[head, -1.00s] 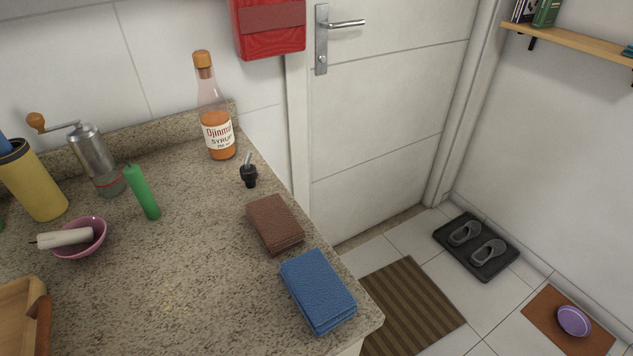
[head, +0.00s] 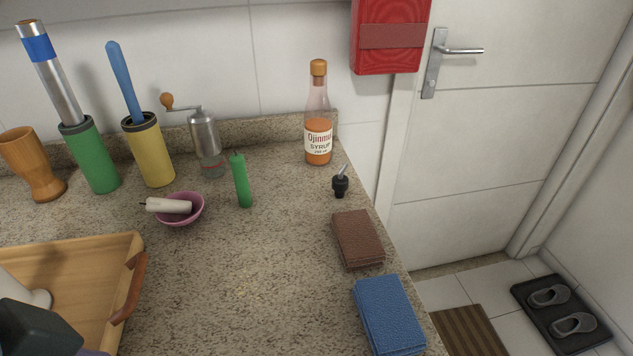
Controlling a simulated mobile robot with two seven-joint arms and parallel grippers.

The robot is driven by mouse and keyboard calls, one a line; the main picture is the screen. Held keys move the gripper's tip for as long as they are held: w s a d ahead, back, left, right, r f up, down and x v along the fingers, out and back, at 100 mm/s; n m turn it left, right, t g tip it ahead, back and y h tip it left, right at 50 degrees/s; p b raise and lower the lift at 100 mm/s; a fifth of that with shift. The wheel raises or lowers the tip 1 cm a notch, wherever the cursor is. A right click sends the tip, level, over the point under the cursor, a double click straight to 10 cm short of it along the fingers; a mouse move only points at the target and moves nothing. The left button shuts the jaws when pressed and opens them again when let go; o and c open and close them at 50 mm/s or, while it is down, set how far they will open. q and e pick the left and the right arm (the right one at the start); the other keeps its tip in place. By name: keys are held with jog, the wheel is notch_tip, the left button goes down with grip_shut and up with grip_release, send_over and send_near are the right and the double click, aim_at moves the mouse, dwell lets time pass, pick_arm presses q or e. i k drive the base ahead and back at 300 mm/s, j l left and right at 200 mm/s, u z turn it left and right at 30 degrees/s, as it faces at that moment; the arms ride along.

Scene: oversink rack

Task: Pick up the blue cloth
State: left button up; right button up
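The blue cloth (head: 389,315) lies folded on the granite counter, near its right front edge, in the head view. A folded brown cloth (head: 358,239) lies just behind it. Neither of my grippers can be made out in this view. A dark shape at the bottom left corner covers part of the wooden tray; I cannot tell what it is.
A wooden tray (head: 78,262) with a handle stands at the left front. Behind are a pink bowl (head: 181,222) with a white candle, a green candle (head: 242,182), a syrup bottle (head: 318,130) and a pourer (head: 341,184). The counter's middle is clear.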

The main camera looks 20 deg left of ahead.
aim_at(393, 327)
jog(key=i+l+u, duration=0.15)
jog(key=u, duration=0.3)
jog(key=l+u, duration=0.25)
jog(key=u, duration=0.25)
jog(key=i, duration=0.05)
